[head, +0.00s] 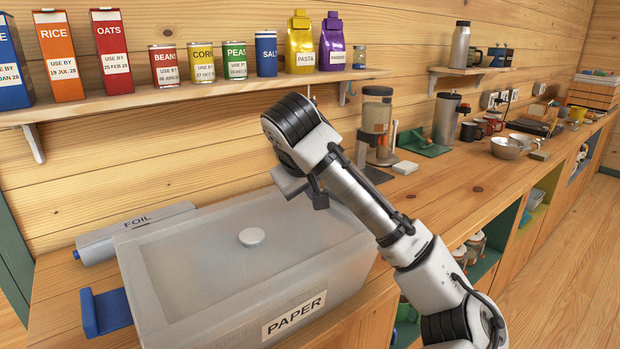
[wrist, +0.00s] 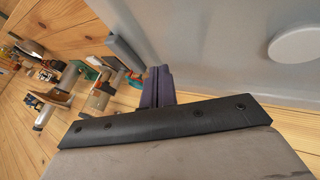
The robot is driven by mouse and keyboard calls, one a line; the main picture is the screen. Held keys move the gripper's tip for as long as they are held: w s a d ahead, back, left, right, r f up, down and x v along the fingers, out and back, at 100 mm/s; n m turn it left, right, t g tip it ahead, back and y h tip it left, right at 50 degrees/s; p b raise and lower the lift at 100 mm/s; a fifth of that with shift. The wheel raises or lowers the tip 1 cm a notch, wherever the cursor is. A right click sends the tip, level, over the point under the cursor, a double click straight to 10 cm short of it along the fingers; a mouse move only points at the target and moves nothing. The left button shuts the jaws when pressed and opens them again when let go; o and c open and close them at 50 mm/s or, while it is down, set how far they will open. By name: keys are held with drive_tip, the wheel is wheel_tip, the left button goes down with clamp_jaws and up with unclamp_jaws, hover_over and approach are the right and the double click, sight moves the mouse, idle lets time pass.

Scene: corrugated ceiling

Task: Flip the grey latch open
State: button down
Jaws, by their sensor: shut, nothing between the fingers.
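The grey lidded bin (head: 150,290) labelled PAPER stands on the wooden counter, with a round pale knob (head: 252,237) on its lid. The knob also shows in the wrist view (wrist: 296,43). A grey bar that looks like the grey latch (wrist: 124,52) sticks out beside the bin's edge in the wrist view. In the head view I cannot make it out; my arm covers that side. My gripper (wrist: 159,75) is shut and empty, its dark fingers close to the bar and the bin's edge. Whether they touch, I cannot tell.
A foil box (head: 137,229) lies behind the bin. A shelf (head: 200,96) with cartons and cans runs above.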

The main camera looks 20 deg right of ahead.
drive_tip(key=x, duration=0.3)
drive_tip(key=shift+d+f+p, duration=0.15)
drive_tip(key=shift+p, duration=0.15)
drive_tip(key=shift+w+d+p, duration=0.3)
drive_tip(key=shift+d, duration=0.3)
drive_tip(key=shift+w+d+p, duration=0.25)
drive_tip(key=shift+d, duration=0.35)
drive_tip(key=shift+w+d+f, duration=0.15)
drive_tip(key=shift+w+d, duration=0.15)
drive_tip(key=shift+d, duration=0.4)
drive_tip(key=shift+d+p, duration=0.2)
drive_tip(key=shift+p, duration=0.1)
